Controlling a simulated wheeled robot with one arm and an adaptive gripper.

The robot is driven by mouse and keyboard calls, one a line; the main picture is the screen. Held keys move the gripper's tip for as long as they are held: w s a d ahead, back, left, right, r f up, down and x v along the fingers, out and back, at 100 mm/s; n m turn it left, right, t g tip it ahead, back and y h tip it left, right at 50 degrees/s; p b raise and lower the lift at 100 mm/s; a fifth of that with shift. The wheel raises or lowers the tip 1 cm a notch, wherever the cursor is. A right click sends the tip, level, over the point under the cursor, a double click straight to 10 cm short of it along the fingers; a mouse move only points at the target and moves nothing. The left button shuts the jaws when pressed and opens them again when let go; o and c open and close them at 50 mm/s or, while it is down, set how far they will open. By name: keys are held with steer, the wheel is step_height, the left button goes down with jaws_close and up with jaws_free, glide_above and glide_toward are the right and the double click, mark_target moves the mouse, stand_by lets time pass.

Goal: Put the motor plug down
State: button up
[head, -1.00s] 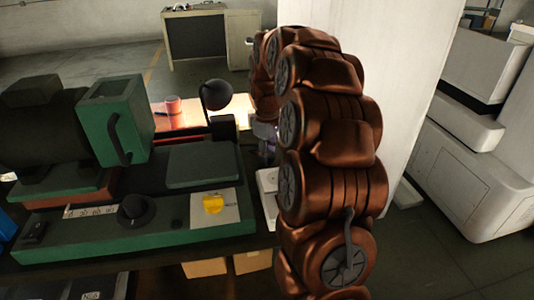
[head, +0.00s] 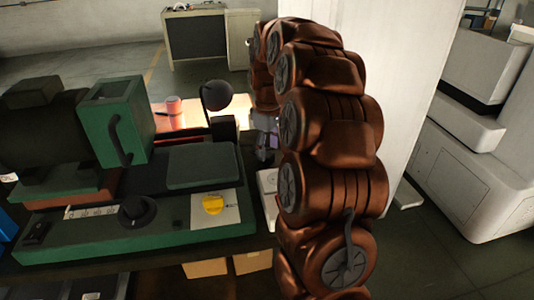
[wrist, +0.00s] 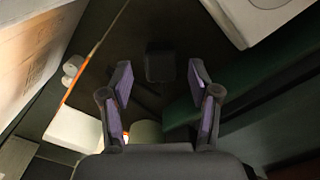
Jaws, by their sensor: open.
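My gripper (wrist: 160,76) is open in the wrist view, its two purple-padded fingers apart with nothing gripped between them. A small dark block (wrist: 160,62) shows just beyond the fingertips, apparently on a dark surface. It may be the motor plug, but it is too dark to be sure, and I cannot tell whether a finger touches it. In the head view my gripper (head: 267,138) is mostly hidden behind my copper-coloured arm, and no plug can be made out there.
A green machine (head: 130,235) fills the left of the bench. A white box (head: 268,184) sits at its right end. A red mug (head: 173,105) and a black round lamp (head: 217,95) stand behind. A pale pillar (head: 395,100) rises behind my arm, and white machines (head: 470,185) stand at right.

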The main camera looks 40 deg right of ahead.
mark_target(267, 154)
step_height(267, 154, up, 10)
steer(key=b, duration=0.1)
steer(key=shift+r+b, duration=0.15)
steer(key=shift+b, duration=0.25)
stand_by(0.5)
